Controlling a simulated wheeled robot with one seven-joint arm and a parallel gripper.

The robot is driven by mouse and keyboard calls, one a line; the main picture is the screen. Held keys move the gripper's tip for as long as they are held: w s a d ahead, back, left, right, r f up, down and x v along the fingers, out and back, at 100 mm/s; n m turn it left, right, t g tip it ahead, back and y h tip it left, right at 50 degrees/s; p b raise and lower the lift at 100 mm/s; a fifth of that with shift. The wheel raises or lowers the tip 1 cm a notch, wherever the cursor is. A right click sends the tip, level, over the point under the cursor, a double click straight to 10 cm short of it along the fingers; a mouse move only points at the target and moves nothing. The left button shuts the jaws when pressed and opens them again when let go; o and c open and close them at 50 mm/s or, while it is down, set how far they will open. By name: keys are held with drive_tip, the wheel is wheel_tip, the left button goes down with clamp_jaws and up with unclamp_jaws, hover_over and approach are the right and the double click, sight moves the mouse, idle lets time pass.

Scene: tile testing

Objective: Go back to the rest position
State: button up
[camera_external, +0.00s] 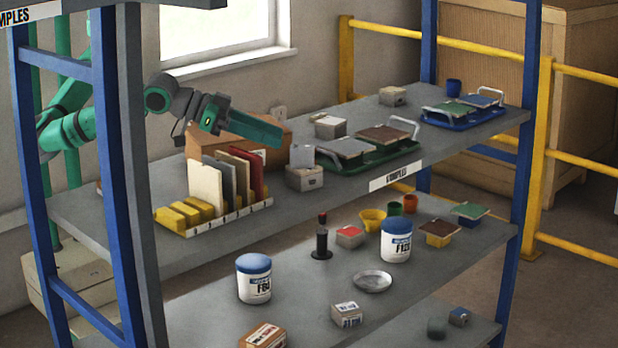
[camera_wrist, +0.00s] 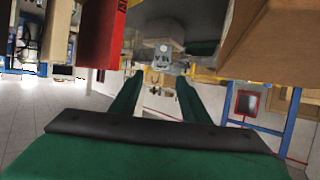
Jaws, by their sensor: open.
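My gripper (camera_external: 278,138) reaches in from the left over the upper shelf (camera_external: 120,243), pointing right. In the external view it is above and in front of a cardboard box (camera_external: 262,138) and behind the upright tiles (camera_external: 207,183). In the wrist view my gripper (camera_wrist: 158,84) shows two green fingers standing apart with nothing between them. A small grey box with a light tile (camera_external: 304,172) stands just beyond the fingertips; a grey block also shows ahead between the fingers in the wrist view (camera_wrist: 162,58).
A red tile (camera_wrist: 100,32) and a brown box (camera_wrist: 275,40) flank my gripper in the wrist view. A green tray (camera_external: 385,158) and a blue tray (camera_external: 460,121) lie further right. Blue and grey shelf posts (camera_external: 138,150) stand close to my arm. The lower shelf holds white tubs (camera_external: 254,284).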

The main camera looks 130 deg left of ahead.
drive_tip(key=s+d+r+t+h, duration=0.1)
drive_tip(key=s+d+t, duration=0.25)
drive_tip(key=d, duration=0.25)
drive_tip(key=s+d+r+t, duration=0.2)
drive_tip(key=s+d+t, duration=0.15)
drive_tip(key=d, duration=0.35)
drive_tip(key=s+d+n+t+y, duration=0.15)
drive_tip(key=s+y, duration=0.25)
drive_tip(key=s, duration=1.6)
drive_tip(key=s+a+f+m+h, duration=0.1)
drive_tip(key=s+f+m+h, duration=0.25)
drive_tip(key=s+f, duration=0.7)
drive_tip(key=s+f+m+h, duration=0.2)
drive_tip(key=s+f+h, duration=0.4)
drive_tip(key=f, duration=0.7)
drive_tip(key=s+a+f+m+g+h, duration=0.1)
drive_tip(key=s+a+f+m, duration=0.1)
drive_tip(key=a, duration=0.6)
drive_tip(key=s+a+f+m+g+h, duration=0.1)
drive_tip(key=s+a+f+m+h, duration=0.1)
drive_tip(key=s+a, duration=0.5)
wheel_tip(320, 180, down, 3)
drive_tip(key=shift+s+a+r+m+g, duration=0.2)
drive_tip(key=shift+a+m+g, duration=0.15)
drive_tip(key=shift+a+m, duration=0.2)
